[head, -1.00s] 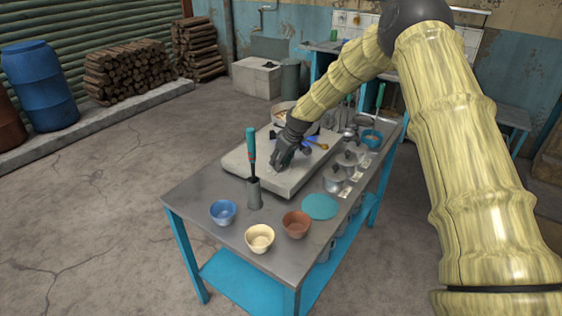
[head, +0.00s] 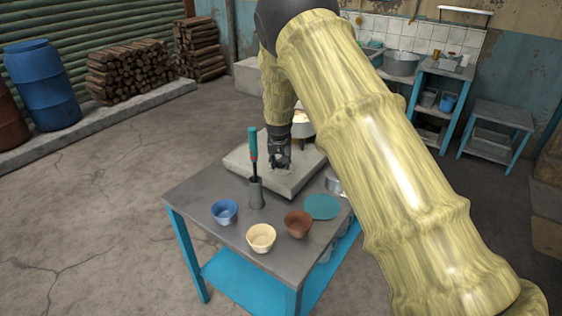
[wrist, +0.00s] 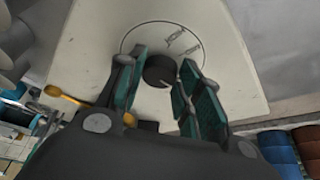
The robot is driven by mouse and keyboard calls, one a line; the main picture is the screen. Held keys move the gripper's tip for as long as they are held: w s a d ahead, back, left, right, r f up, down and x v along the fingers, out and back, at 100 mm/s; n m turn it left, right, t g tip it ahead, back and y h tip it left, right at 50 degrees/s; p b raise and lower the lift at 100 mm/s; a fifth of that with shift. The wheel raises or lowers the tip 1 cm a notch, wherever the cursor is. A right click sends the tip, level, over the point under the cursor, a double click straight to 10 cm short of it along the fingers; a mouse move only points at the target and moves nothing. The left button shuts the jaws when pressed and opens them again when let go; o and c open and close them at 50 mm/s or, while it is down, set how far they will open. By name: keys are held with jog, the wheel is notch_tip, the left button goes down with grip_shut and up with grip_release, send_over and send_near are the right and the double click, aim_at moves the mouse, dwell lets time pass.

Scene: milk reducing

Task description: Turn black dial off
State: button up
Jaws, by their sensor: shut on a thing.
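The black dial (wrist: 159,71) sits on the pale face of the cooker block (wrist: 95,45), inside a thin printed ring with markings on its right. My gripper (wrist: 161,84) has its teal-padded fingers on either side of the dial and is shut on it. In the head view, my gripper (head: 279,163) points down at the front part of the pale block (head: 241,161) on the metal table. The dial itself is too small and covered by my gripper there.
A cup holding a green-handled tool (head: 256,194) stands close in front of the block. A blue bowl (head: 224,211), cream bowl (head: 261,238), brown bowl (head: 298,223) and teal disc (head: 322,207) lie nearer the table's front. My arm hides the table's right side.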

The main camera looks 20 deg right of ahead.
jog(key=shift+w+m+h, duration=0.1)
jog(key=shift+m+h, duration=0.2)
jog(key=shift+m, duration=0.5)
jog(key=o, duration=1.1)
jog(key=shift+g, duration=0.3)
jog(key=shift+c, duration=0.2)
jog(key=shift+a, duration=0.1)
jog(key=v, duration=1.2)
